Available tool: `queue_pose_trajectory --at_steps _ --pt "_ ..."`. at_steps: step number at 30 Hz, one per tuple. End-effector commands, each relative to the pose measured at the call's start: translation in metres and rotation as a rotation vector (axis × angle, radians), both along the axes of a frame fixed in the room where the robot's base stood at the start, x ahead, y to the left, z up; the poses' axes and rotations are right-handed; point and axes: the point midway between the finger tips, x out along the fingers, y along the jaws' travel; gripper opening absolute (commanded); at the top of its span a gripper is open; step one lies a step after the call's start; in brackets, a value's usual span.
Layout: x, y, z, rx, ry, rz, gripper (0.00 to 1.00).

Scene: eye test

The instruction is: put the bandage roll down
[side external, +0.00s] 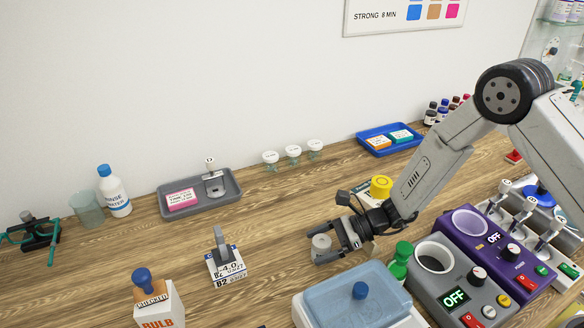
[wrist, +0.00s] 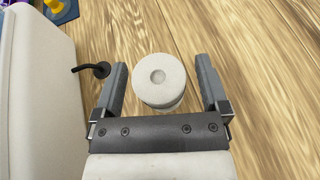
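The bandage roll, a short off-white cylinder with a round hole in its top, shows in the wrist view (wrist: 172,85) and in the side view (side external: 320,242). It is upright and appears to stand on the wooden table. My gripper (wrist: 160,62) is open around it, one grey finger on each side. In the wrist view a gap shows between the roll and each finger. In the side view my gripper (side external: 327,243) is low over the table, and its near finger partly hides the roll's base.
A blue-lidded container (side external: 345,295) stands just in front of my gripper, with a green-capped bottle (side external: 399,265) and a grey heater (side external: 450,290) to the right. A yellow-topped item (side external: 381,186) is behind. The table left of the roll is clear up to a B2 block (side external: 227,268).

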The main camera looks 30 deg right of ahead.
Motion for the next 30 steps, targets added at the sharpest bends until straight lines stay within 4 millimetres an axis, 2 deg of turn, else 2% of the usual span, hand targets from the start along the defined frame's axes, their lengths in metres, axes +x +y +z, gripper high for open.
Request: queue_pose_trajectory --at_steps 10,14,20,30 --pt "0.000 0.000 0.003 0.000 -0.001 0.000 0.94" --pt "-0.002 -0.009 0.007 0.000 0.000 -0.002 0.94" --pt "-0.008 -0.032 0.017 0.002 -0.001 -0.004 0.94" --pt "-0.021 -0.082 0.038 0.002 -0.001 -0.005 0.94"
